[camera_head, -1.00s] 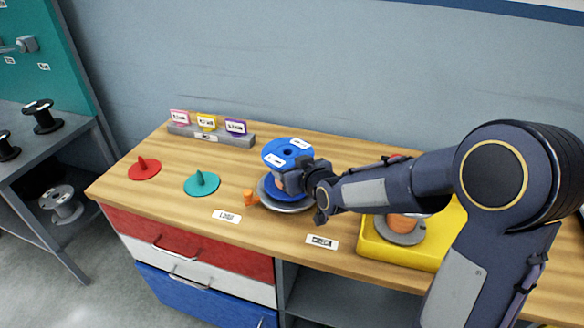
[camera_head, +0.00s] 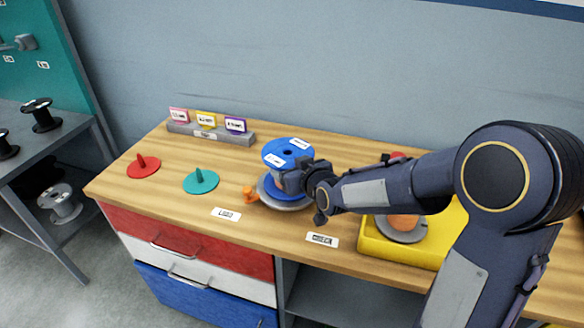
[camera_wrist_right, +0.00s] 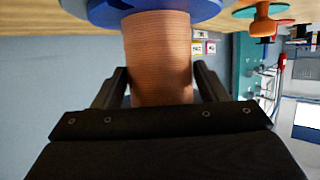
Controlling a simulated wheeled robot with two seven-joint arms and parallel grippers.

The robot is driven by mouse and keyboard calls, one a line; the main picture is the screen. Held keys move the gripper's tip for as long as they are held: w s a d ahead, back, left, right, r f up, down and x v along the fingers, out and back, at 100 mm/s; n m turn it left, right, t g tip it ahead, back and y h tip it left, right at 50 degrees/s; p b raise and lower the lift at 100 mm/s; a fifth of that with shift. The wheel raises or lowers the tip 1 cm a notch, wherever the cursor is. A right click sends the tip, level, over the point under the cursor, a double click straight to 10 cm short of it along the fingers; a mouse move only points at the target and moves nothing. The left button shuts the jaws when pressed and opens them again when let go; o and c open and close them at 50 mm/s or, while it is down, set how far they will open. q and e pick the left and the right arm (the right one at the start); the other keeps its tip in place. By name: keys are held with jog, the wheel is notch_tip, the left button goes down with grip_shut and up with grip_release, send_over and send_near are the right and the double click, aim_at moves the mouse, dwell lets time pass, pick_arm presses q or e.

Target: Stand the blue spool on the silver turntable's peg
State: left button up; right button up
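The blue spool (camera_head: 287,151) has blue flanges with white labels and a copper-coloured core. It is upright over the silver turntable (camera_head: 296,206), its lower flange at or just above the plate; I cannot tell whether it touches. The peg is hidden by the spool. My right gripper (camera_head: 286,180) reaches in from the right between the flanges. In the right wrist view its fingers (camera_wrist_right: 160,85) lie close against both sides of the spool's wound core (camera_wrist_right: 157,50). My left gripper is not in view.
An orange knob (camera_head: 250,196) stands at the turntable's left edge. Teal (camera_head: 201,182) and red (camera_head: 143,168) pegged discs lie further left. A grey label block (camera_head: 211,134) is behind. A yellow base (camera_head: 395,248) with a grey disc is at the right, partly behind my arm.

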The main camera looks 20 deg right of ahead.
jog(key=o, duration=0.4)
jog(key=shift+f, duration=0.1)
jog(key=p+v, duration=0.1)
jog(key=v, duration=0.7)
jog(key=shift+w, duration=0.1)
jog(key=s+r+m+g+p, duration=0.1)
jog(key=s+r+g+p, duration=0.1)
jog(key=s, duration=0.6)
jog(key=s+d+r+m+g+p, duration=0.1)
jog(key=s+r+g+p, duration=0.2)
jog(key=s, duration=0.6)
jog(key=s+r+m+g+y+p, duration=0.1)
jog(key=s+r+m+g+p, duration=0.1)
jog(key=s+p, duration=0.3)
jog(key=shift+s+d+r+g+p, duration=0.1)
jog(key=shift+s+d+r+g, duration=0.1)
jog(key=shift+s, duration=0.55)
jog(key=shift+s+d+r+g+p, duration=0.1)
jog(key=shift+s+r+p, duration=0.1)
jog(key=shift+s, duration=0.5)
jog(key=shift+s+d+r+g+p, duration=0.1)
jog(key=shift+s+r, duration=0.05)
jog(key=shift+s, duration=0.6)
